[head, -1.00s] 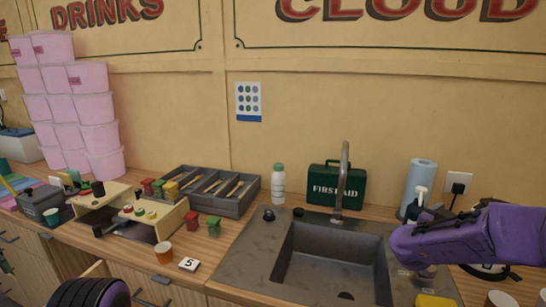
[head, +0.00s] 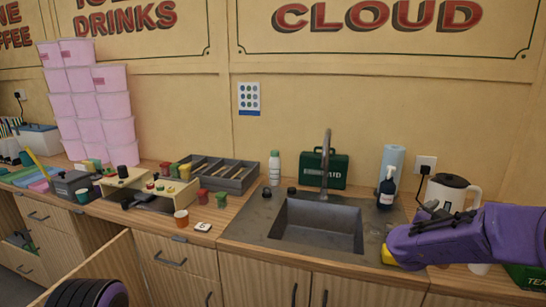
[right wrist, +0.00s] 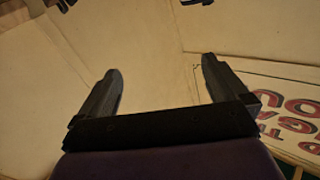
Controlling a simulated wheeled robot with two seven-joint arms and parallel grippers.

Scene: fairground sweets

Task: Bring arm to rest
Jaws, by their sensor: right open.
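My right arm comes in from the right in the head view, and its gripper (head: 447,218) hangs over the counter at the right of the sink. In the right wrist view the right gripper (right wrist: 160,85) has its two dark fingers wide apart, with nothing between them. Beyond the fingers I see pale wall and part of the red lettering. At the bottom left of the head view a dark ribbed rounded part of my own body shows. My left gripper is not seen in any view.
The counter holds a sink (head: 318,226), a soap bottle (head: 386,190), a white jug (head: 452,193), a green first aid box (head: 323,170), a cutlery tray (head: 240,183) and an orange cup (head: 181,219). Pink tubs (head: 103,105) are stacked at left.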

